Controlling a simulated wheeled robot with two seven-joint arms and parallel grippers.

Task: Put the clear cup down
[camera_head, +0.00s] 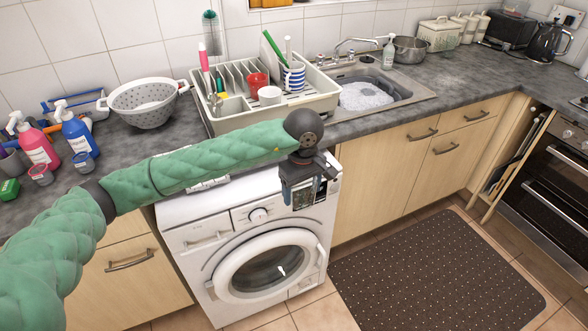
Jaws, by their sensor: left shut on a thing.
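My left gripper (299,190) hangs at the end of my green-sleeved left arm, pointing down in front of the washing machine's upper front. It is shut on the clear cup, but the gripper hides the cup or it is too see-through to make out against the machine. The gripper is apart from the worktop (400,107), in front of its edge and lower in the picture. My right gripper is out of view.
A dish rack (325,95) with several cups and utensils stands left of the foamy sink (401,88). A colander (144,103) and spray bottles (75,133) are at left. The worktop right of the sink has clear room. A dark mat (437,275) lies on the floor.

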